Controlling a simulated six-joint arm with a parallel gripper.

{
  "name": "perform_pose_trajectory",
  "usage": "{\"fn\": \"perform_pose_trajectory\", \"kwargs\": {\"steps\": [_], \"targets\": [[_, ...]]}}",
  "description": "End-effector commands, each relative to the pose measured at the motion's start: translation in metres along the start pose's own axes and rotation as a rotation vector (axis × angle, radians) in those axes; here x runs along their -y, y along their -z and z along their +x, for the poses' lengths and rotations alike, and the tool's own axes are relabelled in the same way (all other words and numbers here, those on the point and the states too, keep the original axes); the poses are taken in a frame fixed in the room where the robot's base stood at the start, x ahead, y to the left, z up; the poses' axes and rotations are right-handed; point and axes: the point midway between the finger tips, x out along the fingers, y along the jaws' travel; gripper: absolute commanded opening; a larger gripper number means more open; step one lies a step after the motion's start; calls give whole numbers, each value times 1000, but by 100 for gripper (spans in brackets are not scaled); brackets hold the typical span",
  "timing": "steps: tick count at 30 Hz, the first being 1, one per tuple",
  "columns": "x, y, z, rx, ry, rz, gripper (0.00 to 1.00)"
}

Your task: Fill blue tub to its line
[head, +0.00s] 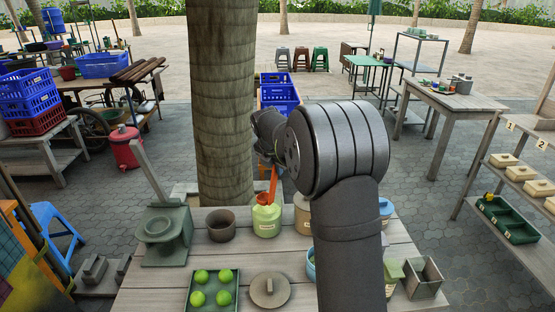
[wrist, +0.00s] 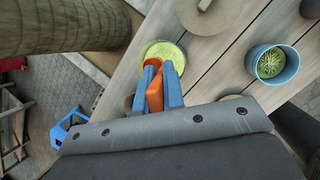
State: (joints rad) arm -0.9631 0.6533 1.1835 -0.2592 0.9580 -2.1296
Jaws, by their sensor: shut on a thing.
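My gripper (wrist: 160,90) is shut on an orange scoop (wrist: 155,95), with its blue fingers on either side of the handle. In the head view the orange scoop (head: 272,183) points down into the mouth of a pale green jar (head: 266,222). The wrist view shows green stuff in the jar (wrist: 172,52); the scoop's end is at its near rim, partly hidden by the fingers. The blue tub (wrist: 272,78) stands apart, to the right in the wrist view, with some green stuff inside. In the head view the tub (head: 310,264) is mostly behind my arm. Its line cannot be made out.
A brown bowl (head: 221,225), a tray of green fruit (head: 214,305), a round lid (head: 269,289) and a green-grey stand (head: 164,235) share the table (head: 170,288). A tan jar (head: 302,215) stands close right of the green jar. A tree trunk (head: 223,100) rises behind.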

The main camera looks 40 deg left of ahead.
Motion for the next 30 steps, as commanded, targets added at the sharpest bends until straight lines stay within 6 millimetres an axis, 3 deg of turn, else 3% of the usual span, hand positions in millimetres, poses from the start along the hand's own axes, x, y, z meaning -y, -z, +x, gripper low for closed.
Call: {"fn": "perform_pose_trajectory", "kwargs": {"steps": [15, 30], "targets": [[8, 20, 50, 1, 2, 0, 0], [9, 23, 57, 1, 1, 1, 0]]}}
